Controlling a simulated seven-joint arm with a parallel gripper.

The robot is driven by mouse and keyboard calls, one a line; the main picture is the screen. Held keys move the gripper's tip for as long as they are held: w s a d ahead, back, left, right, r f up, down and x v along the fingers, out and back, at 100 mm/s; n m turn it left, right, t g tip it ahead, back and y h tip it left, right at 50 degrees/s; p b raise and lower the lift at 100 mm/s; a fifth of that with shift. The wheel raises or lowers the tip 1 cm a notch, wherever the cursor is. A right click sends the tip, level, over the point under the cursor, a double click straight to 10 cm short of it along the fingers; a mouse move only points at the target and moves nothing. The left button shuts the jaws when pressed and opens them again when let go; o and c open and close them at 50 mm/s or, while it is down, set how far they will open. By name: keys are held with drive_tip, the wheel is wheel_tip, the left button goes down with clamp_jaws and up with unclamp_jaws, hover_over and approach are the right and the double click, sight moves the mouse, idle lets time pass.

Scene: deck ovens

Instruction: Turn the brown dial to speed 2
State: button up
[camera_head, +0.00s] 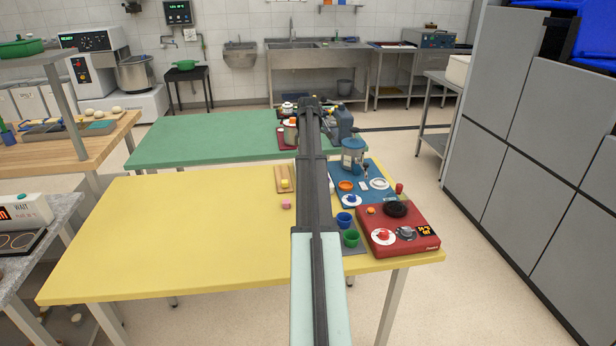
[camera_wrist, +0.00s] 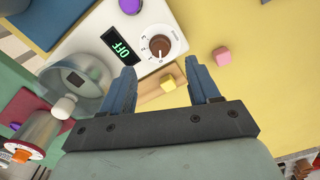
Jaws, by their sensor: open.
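In the wrist view, the brown dial (camera_wrist: 160,46) sits on the face of a white appliance (camera_wrist: 95,38), ringed by small marks too small to read surely. A pale pointer mark shows on it. The display (camera_wrist: 122,45) beside it reads OFF. My gripper (camera_wrist: 161,68) is open and empty, its two blue-grey fingers apart, with the dial appearing just beyond the gap between their tips. No contact with the dial shows. In the head view, my arm hides the dial and the appliance.
A purple knob (camera_wrist: 130,5) and a transparent bowl (camera_wrist: 82,78) are by the dial. A yellow cube (camera_wrist: 168,84) and a pink cube (camera_wrist: 222,55) lie nearby. A red cooker (camera_head: 398,249) stands at the yellow table's right; the table's left side (camera_head: 170,235) is clear.

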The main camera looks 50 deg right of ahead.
drive_tip(key=shift+f, duration=3.5)
drive_tip(key=shift+c, duration=0.2)
drive_tip(key=c, duration=1)
